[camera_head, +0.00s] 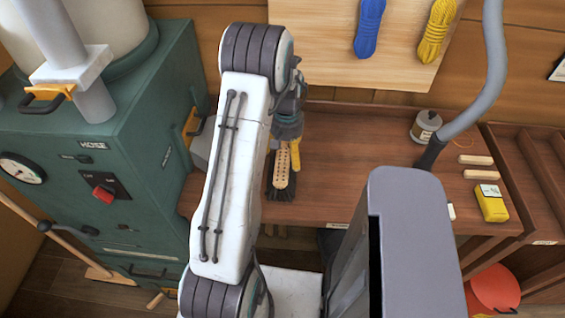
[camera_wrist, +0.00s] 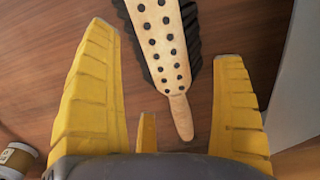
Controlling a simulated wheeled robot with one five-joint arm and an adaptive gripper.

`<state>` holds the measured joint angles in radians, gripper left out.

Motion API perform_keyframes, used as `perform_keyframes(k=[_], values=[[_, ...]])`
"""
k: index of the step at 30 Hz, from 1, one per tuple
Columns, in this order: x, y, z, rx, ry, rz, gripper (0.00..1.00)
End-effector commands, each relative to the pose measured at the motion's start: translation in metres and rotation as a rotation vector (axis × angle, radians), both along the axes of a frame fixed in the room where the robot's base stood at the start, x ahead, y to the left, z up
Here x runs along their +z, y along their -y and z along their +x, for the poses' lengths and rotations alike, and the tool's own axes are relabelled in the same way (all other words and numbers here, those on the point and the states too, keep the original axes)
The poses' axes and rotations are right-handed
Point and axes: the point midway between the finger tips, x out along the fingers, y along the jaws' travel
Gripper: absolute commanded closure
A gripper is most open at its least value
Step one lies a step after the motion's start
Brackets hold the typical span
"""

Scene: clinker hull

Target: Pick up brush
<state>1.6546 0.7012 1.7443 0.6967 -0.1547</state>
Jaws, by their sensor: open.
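The brush (camera_head: 281,169) lies on the wooden bench, with a pale, dotted wooden back and dark bristles. In the wrist view the brush (camera_wrist: 163,45) shows at top centre, its narrow handle end pointing down between my fingers. My gripper (camera_head: 289,150) is over the handle end of the brush in the head view. In the wrist view my gripper (camera_wrist: 170,85) has its yellow fingers spread wide on either side of the handle, with nothing held. The far end of the brush is cut off in the wrist view.
The wooden bench (camera_head: 350,165) has clear room right of the brush. A green machine (camera_head: 110,150) stands close on the left. A small jar (camera_head: 425,126), a yellow box (camera_head: 491,203) and pale wooden sticks (camera_head: 477,174) are at the right. Rope coils (camera_head: 369,25) hang behind.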

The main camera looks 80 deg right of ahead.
Motion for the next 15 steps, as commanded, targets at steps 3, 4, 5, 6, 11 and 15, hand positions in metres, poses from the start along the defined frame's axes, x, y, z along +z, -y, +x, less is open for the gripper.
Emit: perform_keyframes(k=[3,4,5,6,11,15], values=[[-0.013,0.0,0.0,0.0,0.0,0.003,0.11],[-0.016,0.0,0.0,0.0,0.0,0.002,0.11],[-0.018,0.0,0.0,0.0,0.0,0.003,0.11],[-0.021,0.0,0.0,0.0,0.0,0.002,0.11],[-0.026,0.0,0.0,0.0,0.0,-0.001,0.11],[-0.027,0.0,0.0,0.0,0.0,-0.001,0.11]])
